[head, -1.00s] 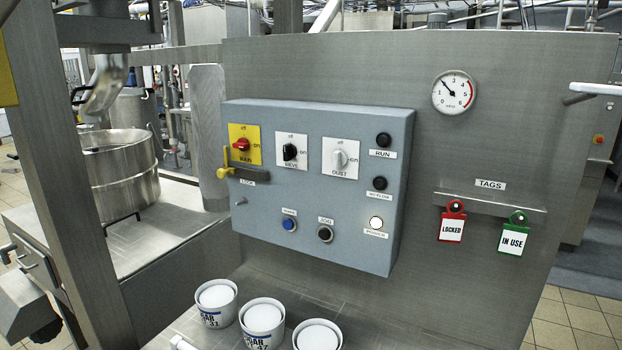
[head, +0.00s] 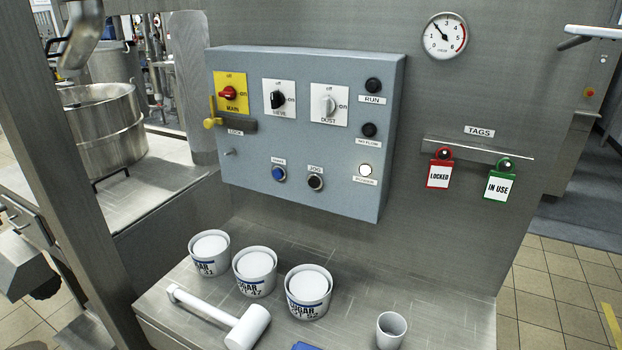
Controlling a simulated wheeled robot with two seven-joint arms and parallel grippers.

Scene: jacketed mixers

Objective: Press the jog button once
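The jog button (head: 315,182) is a black round push button in a metal ring, low on the grey control panel (head: 240,170), under a small JOG label. A blue button (head: 279,173) sits just left of it. Nothing covers the jog button. Neither of my grippers shows in the head view.
A yellow lock lever (head: 212,118) juts from the panel's left. Red (head: 439,172) and green (head: 500,184) tags hang right.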

